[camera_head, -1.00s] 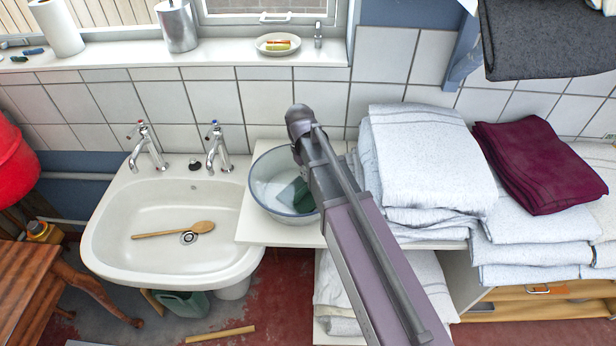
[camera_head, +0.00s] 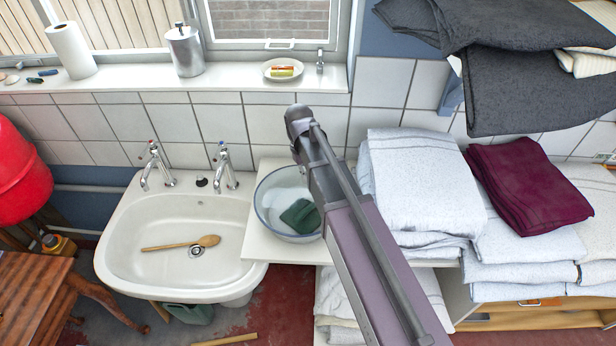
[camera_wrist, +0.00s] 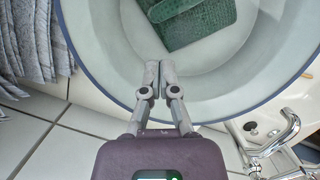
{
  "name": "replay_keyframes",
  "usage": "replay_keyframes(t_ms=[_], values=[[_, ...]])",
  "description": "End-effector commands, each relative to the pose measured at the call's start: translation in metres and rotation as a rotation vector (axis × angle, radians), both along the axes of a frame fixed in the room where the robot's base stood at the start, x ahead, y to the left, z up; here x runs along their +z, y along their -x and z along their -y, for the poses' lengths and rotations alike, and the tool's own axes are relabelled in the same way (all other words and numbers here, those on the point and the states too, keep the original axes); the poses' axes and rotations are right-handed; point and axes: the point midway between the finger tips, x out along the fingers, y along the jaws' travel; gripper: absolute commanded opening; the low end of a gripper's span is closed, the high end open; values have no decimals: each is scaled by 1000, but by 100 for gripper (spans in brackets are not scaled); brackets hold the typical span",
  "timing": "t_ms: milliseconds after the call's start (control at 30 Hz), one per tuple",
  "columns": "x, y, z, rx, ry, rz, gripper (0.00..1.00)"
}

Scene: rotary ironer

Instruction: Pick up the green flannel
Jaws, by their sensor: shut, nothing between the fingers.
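The green flannel (camera_head: 300,215) lies folded inside a white enamel bowl with a blue rim (camera_head: 262,207). In the wrist view the flannel (camera_wrist: 194,22) shows at the top, on the bottom of the bowl (camera_wrist: 95,75). My gripper (camera_wrist: 154,66) is shut and empty. In the wrist view its fingertips overlap the near part of the bowl, apart from the flannel in the picture. How high they are above the bowl I cannot tell. In the head view my arm crosses in front of the bowl's right side, and the fingers are not seen there.
The bowl stands on a white shelf (camera_head: 262,246) between the sink (camera_head: 125,262) and stacked grey-white towels (camera_head: 415,180). A maroon cloth (camera_head: 528,185) lies on the towels to the right. Taps (camera_head: 224,165) stand left of the bowl. The tiled wall is close behind.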

Motion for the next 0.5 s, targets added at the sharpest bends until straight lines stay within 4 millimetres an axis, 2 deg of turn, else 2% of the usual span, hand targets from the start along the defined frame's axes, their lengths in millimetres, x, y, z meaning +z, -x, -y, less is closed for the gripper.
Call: replay_keyframes(t_ms=[33, 200, 500], values=[[7, -1, -1, 0, 0, 0, 0], [14, -2, -1, 0, 0, 0, 0], [16, -3, -1, -1, 0, 0, 0]])
